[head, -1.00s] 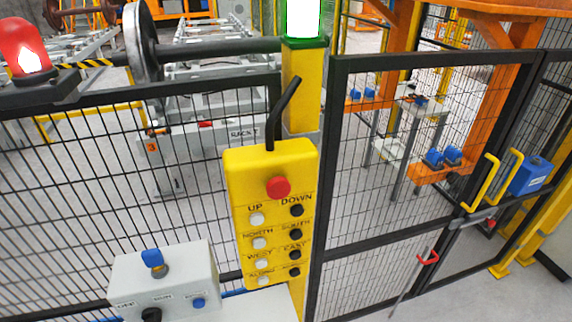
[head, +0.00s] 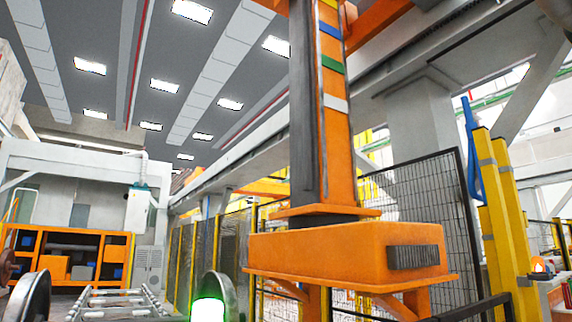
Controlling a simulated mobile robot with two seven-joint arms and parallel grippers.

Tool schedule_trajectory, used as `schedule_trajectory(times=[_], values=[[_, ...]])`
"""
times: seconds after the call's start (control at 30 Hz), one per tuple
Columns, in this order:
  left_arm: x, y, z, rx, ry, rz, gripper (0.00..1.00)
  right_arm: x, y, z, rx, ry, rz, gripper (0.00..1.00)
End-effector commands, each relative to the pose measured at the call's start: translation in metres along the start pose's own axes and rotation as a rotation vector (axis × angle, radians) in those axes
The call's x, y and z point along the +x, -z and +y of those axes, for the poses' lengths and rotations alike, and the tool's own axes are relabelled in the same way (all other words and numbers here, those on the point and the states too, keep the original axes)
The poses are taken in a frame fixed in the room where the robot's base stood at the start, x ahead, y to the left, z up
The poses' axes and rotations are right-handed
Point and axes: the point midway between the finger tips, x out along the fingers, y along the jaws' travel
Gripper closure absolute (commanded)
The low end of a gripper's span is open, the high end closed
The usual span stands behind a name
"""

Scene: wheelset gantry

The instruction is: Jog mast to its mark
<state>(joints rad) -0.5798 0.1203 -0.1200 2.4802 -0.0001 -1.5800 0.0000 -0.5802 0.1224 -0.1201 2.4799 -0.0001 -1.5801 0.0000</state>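The orange mast (head: 338,140) stands upright in the middle of the head view. Coloured bands run up its face: yellow at the top, then blue (head: 331,29), green (head: 333,65) and white (head: 335,104). A dark grey column (head: 303,110) runs along its left side. Its foot meets an orange carriage box (head: 345,249) with a dark vent. I cannot tell which band is the mark. The yellow button pendant is out of view now. Neither of my grippers is in view.
Black mesh fence panels (head: 425,210) stand behind the carriage. Yellow posts (head: 497,220) and an orange beacon (head: 538,265) are at right. A lit green lamp (head: 208,309) is at the bottom, beside a wheel (head: 222,287). Orange shelving (head: 68,257) stands at far left.

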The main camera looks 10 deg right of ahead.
Motion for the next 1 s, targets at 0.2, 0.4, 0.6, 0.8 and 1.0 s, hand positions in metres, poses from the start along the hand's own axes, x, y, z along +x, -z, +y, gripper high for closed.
schedule_trajectory(times=[0.2,0.4,0.6,0.8,1.0], values=[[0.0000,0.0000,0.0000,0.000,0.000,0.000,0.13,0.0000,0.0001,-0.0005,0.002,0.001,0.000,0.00],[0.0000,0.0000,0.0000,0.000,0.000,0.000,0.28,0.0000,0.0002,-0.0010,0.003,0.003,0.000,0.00],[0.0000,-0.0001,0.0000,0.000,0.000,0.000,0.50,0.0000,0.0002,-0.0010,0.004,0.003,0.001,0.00],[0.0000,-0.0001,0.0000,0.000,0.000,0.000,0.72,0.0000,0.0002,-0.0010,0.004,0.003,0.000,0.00],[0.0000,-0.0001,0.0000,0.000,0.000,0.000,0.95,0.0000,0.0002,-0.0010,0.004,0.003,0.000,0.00]])
